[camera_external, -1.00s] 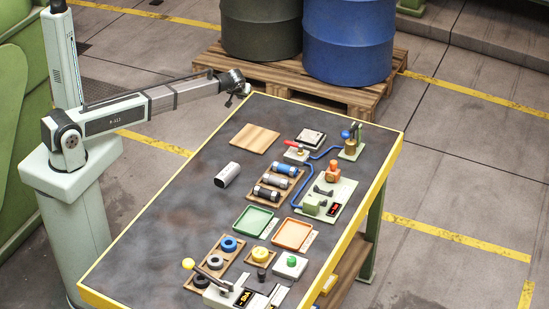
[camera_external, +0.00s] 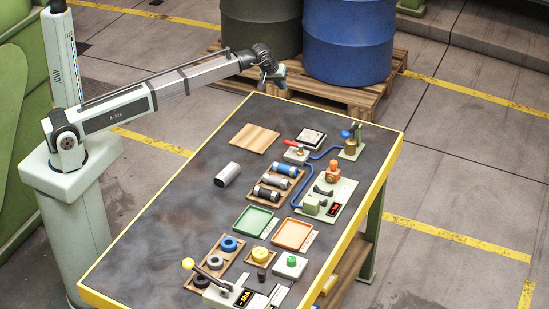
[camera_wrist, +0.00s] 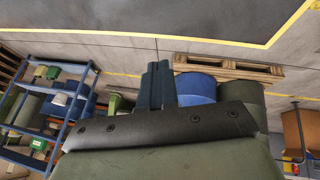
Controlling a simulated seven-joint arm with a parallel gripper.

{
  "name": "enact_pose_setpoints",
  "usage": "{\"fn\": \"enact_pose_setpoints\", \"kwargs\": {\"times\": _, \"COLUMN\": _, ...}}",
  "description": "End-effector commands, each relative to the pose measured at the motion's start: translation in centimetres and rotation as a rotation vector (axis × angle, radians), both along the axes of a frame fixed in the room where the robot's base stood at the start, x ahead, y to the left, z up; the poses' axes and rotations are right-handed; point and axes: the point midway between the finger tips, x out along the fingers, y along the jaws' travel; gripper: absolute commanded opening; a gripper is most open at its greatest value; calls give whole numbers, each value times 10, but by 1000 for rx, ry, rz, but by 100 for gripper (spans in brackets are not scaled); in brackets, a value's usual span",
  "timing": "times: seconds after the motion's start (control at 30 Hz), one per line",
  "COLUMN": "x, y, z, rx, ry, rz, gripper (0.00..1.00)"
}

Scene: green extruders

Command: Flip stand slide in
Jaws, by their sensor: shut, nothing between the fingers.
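A wooden tray (camera_external: 278,188) holds a blue-banded cylinder (camera_external: 285,170) and dark cylinders (camera_external: 266,193). A flat wooden board (camera_external: 254,139) lies at the far left. The task does not name which thing is the stand.
A green tray (camera_external: 253,220) and an orange tray (camera_external: 292,234) lie mid-table. A light green fixture plate (camera_external: 328,200) and blue tubing (camera_external: 302,190) occupy the right side. Dark rings, a yellow knob and a lever crowd the near end. The table's left side is largely clear.

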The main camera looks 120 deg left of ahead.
Motion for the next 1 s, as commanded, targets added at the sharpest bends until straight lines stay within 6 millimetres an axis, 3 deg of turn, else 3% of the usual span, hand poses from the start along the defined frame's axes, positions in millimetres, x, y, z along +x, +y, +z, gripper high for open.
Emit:
{"fn": "enact_pose_setpoints", "kwargs": {"times": 0.03, "x": 24, "y": -18, "z": 1, "rx": -13, "ry": 3, "rz": -60, "gripper": 0}}
{"fn": "enact_pose_setpoints", "kwargs": {"times": 0.1, "x": 51, "y": -40, "z": 1, "rx": -31, "ry": 9, "rz": -140, "gripper": 0}}
{"fn": "enact_pose_setpoints", "kwargs": {"times": 0.27, "x": 109, "y": -96, "z": 2, "rx": -66, "ry": 20, "rz": -327, "gripper": 0}}
{"fn": "enact_pose_setpoints", "kwargs": {"times": 0.5, "x": 187, "y": -189, "z": 6, "rx": -110, "ry": 30, "rz": -617, "gripper": 0}}
{"fn": "enact_pose_setpoints", "kwargs": {"times": 0.8, "x": 264, "y": -318, "z": 14, "rx": -150, "ry": 24, "rz": -988, "gripper": 0}}
{"fn": "enact_pose_setpoints", "kwargs": {"times": 1.0, "x": 303, "y": -411, "z": 22, "rx": -167, "ry": 10, "rz": -1242, "gripper": 0}}
